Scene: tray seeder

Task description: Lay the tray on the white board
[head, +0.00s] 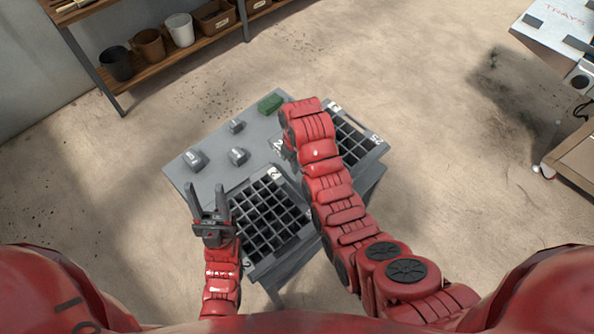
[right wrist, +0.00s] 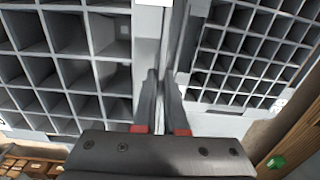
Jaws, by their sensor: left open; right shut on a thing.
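Two dark grey gridded trays lie side by side on a grey table: a left tray (head: 298,236) and a right tray (head: 378,153). My right arm crosses between them in the head view and hides its gripper there. In the right wrist view my right gripper (right wrist: 163,78) is shut on a thin tray rim between the two grids; I cannot tell which tray's rim it is. My left gripper (head: 212,190) is open and empty at the left side of the left tray. The white board (head: 550,33), marked TRAYS, stands at the far upper right.
The grey table (head: 215,170) also bears several small grey blocks (head: 193,159) and a green block (head: 270,103). A wooden shelf (head: 125,75) with pots and boxes stands at the upper left. Open floor (head: 445,120) lies between the table and the white board.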

